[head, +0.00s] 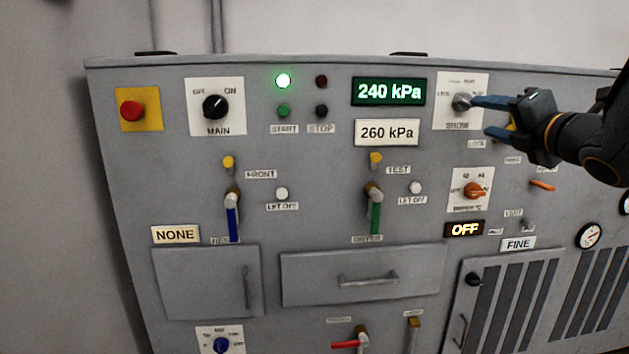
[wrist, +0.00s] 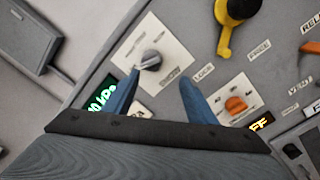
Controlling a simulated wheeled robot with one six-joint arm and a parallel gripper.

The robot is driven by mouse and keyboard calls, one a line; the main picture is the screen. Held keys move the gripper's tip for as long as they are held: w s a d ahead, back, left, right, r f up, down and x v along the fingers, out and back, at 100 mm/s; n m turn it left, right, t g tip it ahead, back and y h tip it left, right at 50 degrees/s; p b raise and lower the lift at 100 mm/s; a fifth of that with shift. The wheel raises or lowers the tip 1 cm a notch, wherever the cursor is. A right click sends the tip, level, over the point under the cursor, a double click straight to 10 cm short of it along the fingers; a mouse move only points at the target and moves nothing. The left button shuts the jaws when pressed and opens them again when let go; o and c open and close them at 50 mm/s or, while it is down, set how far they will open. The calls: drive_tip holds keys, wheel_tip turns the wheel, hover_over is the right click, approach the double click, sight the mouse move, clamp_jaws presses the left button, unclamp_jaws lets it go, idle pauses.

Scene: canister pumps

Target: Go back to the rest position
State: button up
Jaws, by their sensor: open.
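My gripper (head: 490,117) is at the upper right of the grey panel in the head view, its blue fingers spread apart around the front of the SHOW selector. In the wrist view the two fingers (wrist: 157,95) are apart with nothing between their tips. The grey SHOW knob (head: 462,102) sits on a white plate; in the wrist view the knob (wrist: 151,60) lies just beyond the fingertips. Whether a finger touches the knob I cannot tell. My wrist and arm come in from the right edge of the head view.
A yellow-and-black handle (wrist: 232,22) stands out from the panel near the right finger. An orange selector (head: 474,191) is below the SHOW plate. A green display (head: 389,92) reads 240 kPa. Blue (head: 232,215) and green (head: 375,212) levers stick out lower left. Open space lies before the panel.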

drive_tip(key=s+a+f+m+g+h, duration=0.2)
drive_tip(key=a+f+m+g, duration=0.6)
drive_tip(key=a+f+m, duration=0.9)
drive_tip(key=s+a+f+m+g, duration=0.2)
drive_tip(key=s+a+f+g, duration=0.4)
drive_tip(key=s+f, duration=0.4)
drive_tip(key=s+a+f+m+g+y+p, duration=0.1)
drive_tip(key=s+a+m+g, duration=0.1)
drive_tip(key=s+a, duration=0.35)
drive_tip(key=s+a+f+m+g+y, duration=0.1)
drive_tip(key=s+a+m+g, duration=0.1)
drive_tip(key=s, duration=0.7)
drive_tip(key=d+r+m+h+p, duration=0.1)
drive_tip(key=d+r+p, duration=0.8)
drive_tip(key=p, duration=1)
drive_tip(key=shift+d+r+m, duration=0.2)
drive_tip(key=shift+r+m, duration=0.7)
drive_tip(key=shift+r, duration=0.2)
